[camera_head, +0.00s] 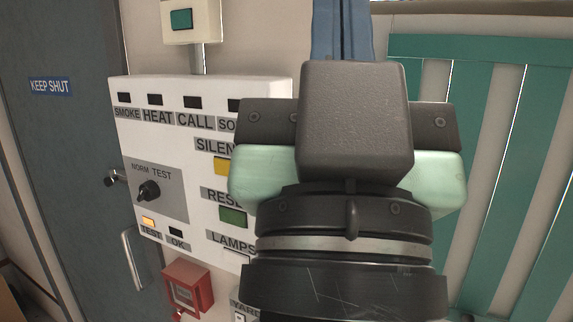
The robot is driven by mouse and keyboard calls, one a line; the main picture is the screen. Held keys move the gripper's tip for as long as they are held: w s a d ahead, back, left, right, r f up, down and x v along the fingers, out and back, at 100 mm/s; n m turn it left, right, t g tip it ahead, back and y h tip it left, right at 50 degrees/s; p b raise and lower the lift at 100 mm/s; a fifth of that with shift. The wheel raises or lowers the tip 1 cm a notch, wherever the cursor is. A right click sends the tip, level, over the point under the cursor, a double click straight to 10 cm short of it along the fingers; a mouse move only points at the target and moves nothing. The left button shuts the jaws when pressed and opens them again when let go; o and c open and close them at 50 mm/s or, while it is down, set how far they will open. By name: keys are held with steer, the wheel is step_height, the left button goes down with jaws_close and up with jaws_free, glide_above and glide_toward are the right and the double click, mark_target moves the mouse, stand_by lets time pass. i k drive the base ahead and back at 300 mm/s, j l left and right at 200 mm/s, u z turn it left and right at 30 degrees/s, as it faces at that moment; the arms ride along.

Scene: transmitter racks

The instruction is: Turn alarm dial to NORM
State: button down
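The alarm dial (149,191) is a black knob on a grey plate at the lower left of a white alarm panel (140,128). NORM and TEST are printed above it. I cannot tell for sure which mark it points to. Below it, the amber TEST lamp (149,222) looks lit and the OK lamp (176,233) looks dark. My gripper (350,125) is seen from behind, to the right of the dial and apart from it in the picture. It covers the panel's right part. Its fingertips are hidden, so its opening does not show.
A yellow button (221,167) and a green button (232,216) sit between the dial and my gripper. A red box (188,288) is below the panel. A dark door (50,150) with a handle (132,260) is at left; a green slatted frame (480,48) is at right.

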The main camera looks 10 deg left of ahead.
mark_target(149, 191)
steer(key=i+j, duration=0.3)
steer(key=j, duration=0.15)
steer(key=i+j, duration=0.3)
steer(key=j, duration=0.15)
